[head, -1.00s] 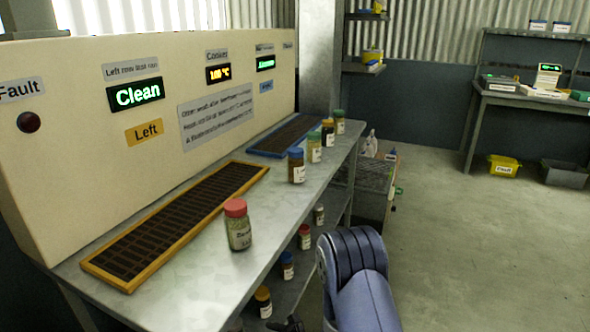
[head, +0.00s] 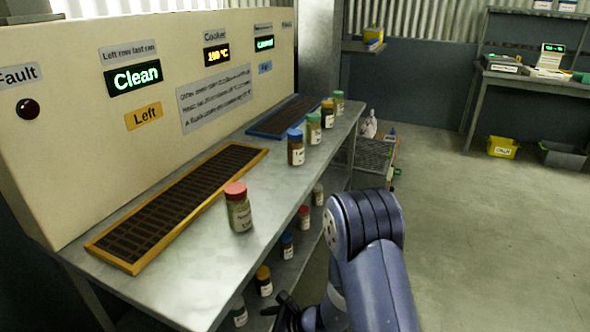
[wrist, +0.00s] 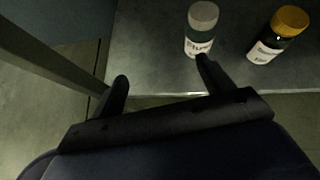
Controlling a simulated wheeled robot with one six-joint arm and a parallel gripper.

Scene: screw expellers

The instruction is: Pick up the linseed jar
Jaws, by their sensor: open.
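Two jars stand on the lower shelf in the wrist view: a grey-white-lidded jar (wrist: 201,30) and a yellow-lidded jar (wrist: 278,36). Their labels are too blurred to read, so I cannot tell which jar is linseed. In the head view the yellow-lidded jar (head: 264,281) stands beside a partly hidden jar (head: 239,312) at the bottom. My gripper (wrist: 162,72) is open and empty; its right finger overlaps the base of the grey-white-lidded jar, its left finger is well to the left. Contact cannot be told.
The upper bench (head: 170,290) overhangs the lower shelf. It carries a red-lidded jar (head: 238,208), a blue-lidded jar (head: 296,148) and others by two framed grates. More jars, including a blue-lidded one (head: 287,246), stand farther along the lower shelf. The floor (head: 480,230) at right is open.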

